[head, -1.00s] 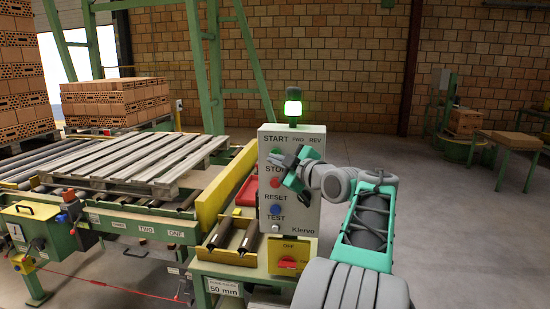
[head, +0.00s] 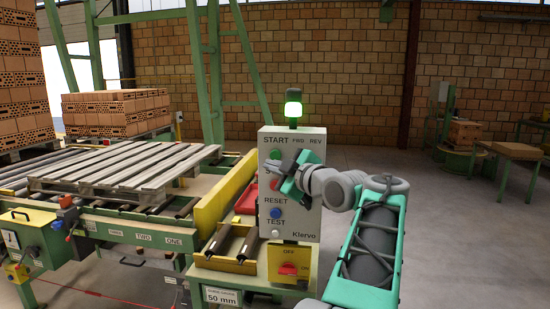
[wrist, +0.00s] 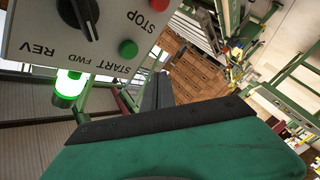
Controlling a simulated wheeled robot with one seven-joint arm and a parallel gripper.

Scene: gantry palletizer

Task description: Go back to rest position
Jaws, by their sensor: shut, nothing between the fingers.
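My gripper (head: 272,168) is shut and empty, in front of the upper left part of the grey control panel (head: 306,225) in the head view. In the wrist view its dark shut fingers (wrist: 157,92) point past the panel edge, clear of the panel face (wrist: 35,22). The panel carries START, STOP, RESET and TEST labels and a black FWD/REV selector knob (wrist: 78,14). The green START button (wrist: 128,48) and red STOP button (wrist: 159,4) show in the wrist view. In the head view the gripper hides part of STOP. The lamp (head: 293,103) on top glows green.
A wooden pallet (head: 125,168) lies on the roller conveyor at left. A yellow guard (head: 222,195) and a red OFF/ON switch (head: 288,269) are near the panel. Brick stacks (head: 115,110) stand behind. Open floor (head: 440,230) lies to the right.

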